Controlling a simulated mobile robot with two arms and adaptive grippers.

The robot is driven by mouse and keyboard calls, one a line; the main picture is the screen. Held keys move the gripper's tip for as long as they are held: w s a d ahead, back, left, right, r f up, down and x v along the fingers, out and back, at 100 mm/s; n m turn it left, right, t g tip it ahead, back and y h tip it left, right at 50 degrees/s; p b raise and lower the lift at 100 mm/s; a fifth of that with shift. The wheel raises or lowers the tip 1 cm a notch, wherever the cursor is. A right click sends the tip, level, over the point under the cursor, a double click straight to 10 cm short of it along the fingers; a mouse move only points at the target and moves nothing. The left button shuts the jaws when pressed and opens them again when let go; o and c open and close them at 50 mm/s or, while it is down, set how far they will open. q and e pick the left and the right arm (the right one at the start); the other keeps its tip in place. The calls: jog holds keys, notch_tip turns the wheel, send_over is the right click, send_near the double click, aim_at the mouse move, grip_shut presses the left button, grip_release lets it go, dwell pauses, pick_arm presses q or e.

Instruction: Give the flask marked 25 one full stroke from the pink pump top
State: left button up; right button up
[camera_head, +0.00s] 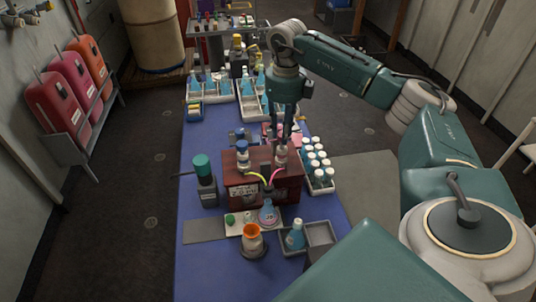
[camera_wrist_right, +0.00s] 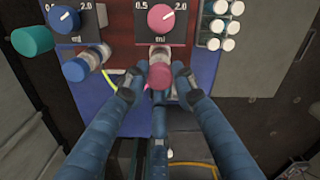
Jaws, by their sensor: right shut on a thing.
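My right gripper (camera_head: 282,142) reaches down over the red-brown box (camera_head: 240,192) and is shut on the pink pump top (camera_wrist_right: 160,75), which shows between the fingers in the wrist view. The blue pump top (camera_head: 242,146) stands beside it on the left. A pink tube and a yellow-green tube come together at the front of the box. A flask (camera_head: 268,213) with bluish contents stands in front of the box below the tubes. Another flask (camera_head: 295,238) stands in a grey tray. I cannot read a 25 on either flask. My left gripper is out of view.
A pink dial (camera_wrist_right: 162,18) and a blue dial (camera_wrist_right: 62,18) sit behind the pumps. A teal-capped bottle (camera_head: 204,178) is left of the box, a rack of white-capped vials (camera_head: 320,170) right. An orange-rimmed vessel (camera_head: 252,238) stands in front.

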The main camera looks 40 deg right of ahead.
jog(key=shift+f+b, duration=0.4)
jog(key=shift+f, duration=0.5)
jog(key=o, duration=0.8)
jog(key=shift+o, duration=0.2)
jog(key=shift+r, duration=0.1)
notch_tip(320, 180, up, 7)
jog(key=p, duration=0.6)
